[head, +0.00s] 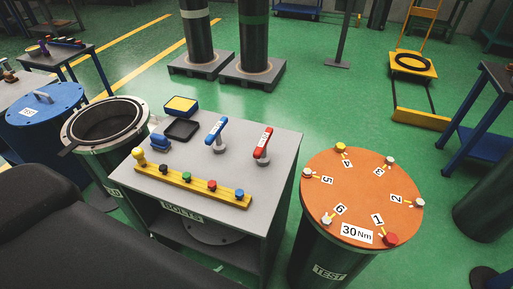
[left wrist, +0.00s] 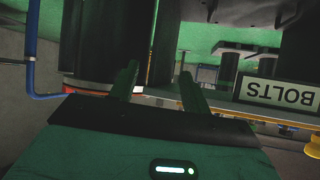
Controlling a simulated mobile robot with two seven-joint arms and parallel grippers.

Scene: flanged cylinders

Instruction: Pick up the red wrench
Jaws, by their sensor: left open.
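The red wrench (head: 262,145) stands tilted on a grey holder on the right part of the grey bench top (head: 262,185) in the head view. It has a white label along its handle. A blue wrench (head: 216,131) on a similar holder is to its left. My left gripper (left wrist: 159,70) shows in the left wrist view with its two green fingers apart and nothing between them. It is away from the red wrench, which I cannot make out in that view. My right gripper is not in view.
A yellow bar (head: 190,183) with several coloured knobs lies along the bench front. A black tray (head: 182,129) and a yellow-topped box (head: 181,105) sit behind. An orange numbered drum top (head: 362,195) stands right of the bench. A BOLTS label (left wrist: 280,93) shows in the wrist view.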

